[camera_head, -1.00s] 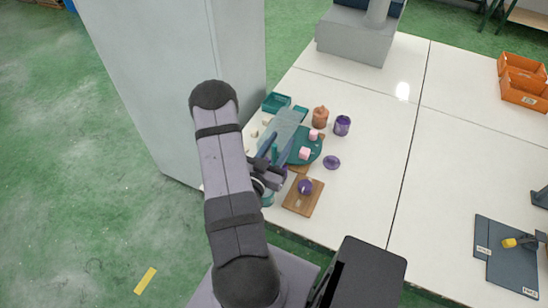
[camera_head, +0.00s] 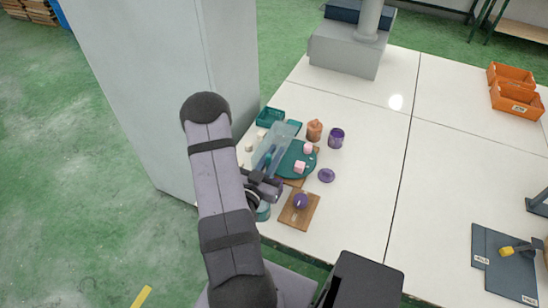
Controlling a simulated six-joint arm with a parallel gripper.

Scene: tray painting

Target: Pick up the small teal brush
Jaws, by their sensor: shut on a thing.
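My gripper (camera_head: 265,166) is over the left part of the work area, small and partly hidden by my own arm. It is shut on a slim teal piece (camera_head: 267,159), which looks like the small teal brush. The brush's full outline is too small to make out. A pale, see-through tray-like shape (camera_head: 284,134) overlaps this spot, and I cannot tell how the brush sits relative to it.
A teal tray (camera_head: 270,117), an orange-brown pot (camera_head: 314,130) and a purple cup (camera_head: 336,138) stand behind. A purple disc (camera_head: 326,175) lies right. A wooden board (camera_head: 298,218) bears a purple round thing (camera_head: 301,201) in front.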

